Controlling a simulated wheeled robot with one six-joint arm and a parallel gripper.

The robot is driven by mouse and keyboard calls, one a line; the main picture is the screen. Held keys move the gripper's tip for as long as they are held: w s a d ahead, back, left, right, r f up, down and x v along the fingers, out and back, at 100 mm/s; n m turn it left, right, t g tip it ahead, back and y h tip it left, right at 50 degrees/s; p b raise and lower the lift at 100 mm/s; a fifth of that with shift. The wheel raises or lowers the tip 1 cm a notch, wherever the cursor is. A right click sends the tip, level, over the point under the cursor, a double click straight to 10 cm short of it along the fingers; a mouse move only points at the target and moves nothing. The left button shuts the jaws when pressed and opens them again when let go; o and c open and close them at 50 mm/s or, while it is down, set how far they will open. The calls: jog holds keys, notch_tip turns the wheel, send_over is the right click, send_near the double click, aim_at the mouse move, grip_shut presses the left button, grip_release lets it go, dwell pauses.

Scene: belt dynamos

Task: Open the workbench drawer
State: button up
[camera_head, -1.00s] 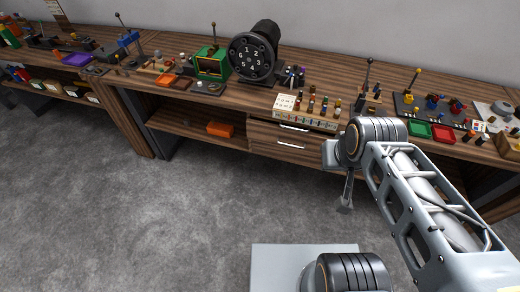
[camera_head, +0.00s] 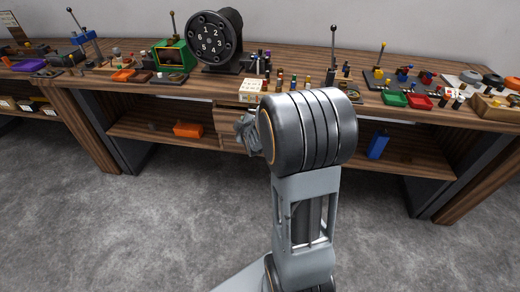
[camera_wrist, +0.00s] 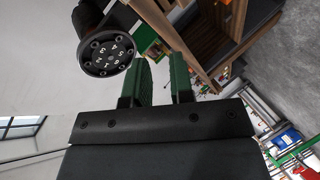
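The wooden workbench drawer (camera_head: 225,118) sits under the bench top in the head view. Only its left edge shows; my arm hides the rest and its handles, so I cannot tell its state now. My gripper (camera_head: 247,132) is a small grey shape in front of that drawer area, partly behind my wrist. In the wrist view my gripper (camera_wrist: 162,68) has two green fingers apart with a gap and nothing seen between them. The wooden workbench (camera_wrist: 185,38) shows beyond the fingers, tilted in that view. No handle is clear there.
A black numbered dial (camera_head: 212,42) stands on the bench top and shows in the wrist view (camera_wrist: 107,52). An orange box (camera_head: 188,130) and a blue box (camera_head: 378,145) sit on the lower shelves. The grey floor (camera_head: 130,225) in front is clear.

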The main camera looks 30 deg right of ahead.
jog(key=d+f+n+t+h+b, duration=0.25)
jog(key=d+f+b, duration=0.25)
jog(key=f, duration=0.6)
jog(key=d+f+n+t+h+b, duration=0.1)
jog(key=d+f+n+t+b, duration=0.3)
jog(key=f, duration=0.6)
jog(key=shift+g, duration=0.55)
jog(key=x, duration=0.4)
jog(key=b+x, duration=0.1)
jog(key=x, duration=0.4)
jog(key=d+b+x, duration=0.1)
jog(key=x, duration=0.3)
grip_shut()
